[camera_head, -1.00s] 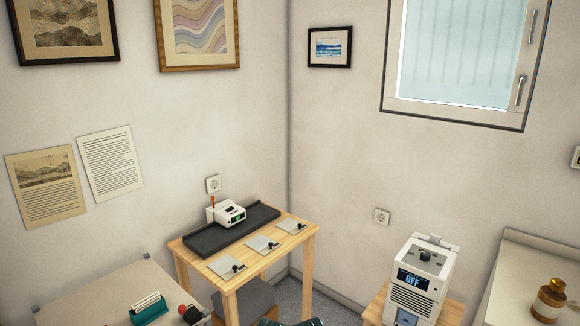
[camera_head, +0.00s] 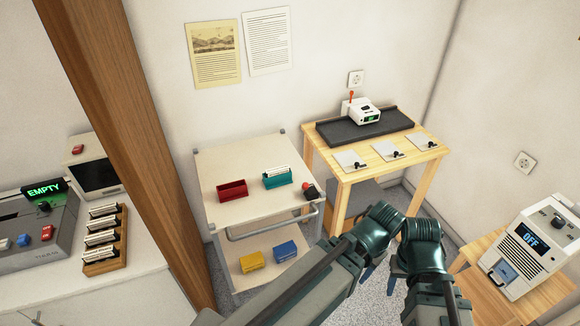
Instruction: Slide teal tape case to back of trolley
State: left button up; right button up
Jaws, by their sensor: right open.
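The teal tape case (camera_head: 277,178) stands on the top of the trolley (camera_head: 222,158), right of its middle, with a row of pale tapes in it. Bare top lies between it and the trolley's back edge at the wall. My right arm is folded at the lower right of the trolley; its gripper (camera_head: 425,278) is mostly hidden behind the arm, open and apart from the case. My left arm comes up from the bottom beside it; I cannot make out its gripper. Neither arm touches the case.
A red case (camera_head: 232,190) stands left of the teal one; a black, red-topped object (camera_head: 309,191) is at the right edge. Yellow (camera_head: 252,262) and blue (camera_head: 285,251) cases lie on the lower shelf. A wooden table (camera_head: 353,176) stands right; a brown post (camera_head: 115,120) stands left.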

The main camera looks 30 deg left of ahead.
aim_at(283, 179)
jog(key=k+j+z, duration=0.1)
jog(key=j+z, duration=0.2)
jog(key=j, duration=0.15)
jog(key=k+j+z, duration=0.15)
jog(key=j+z, duration=0.15)
jog(key=k+j+z, duration=0.3)
jog(key=j, duration=0.2)
jog(key=k+j+z, duration=0.15)
jog(key=j+z, duration=0.15)
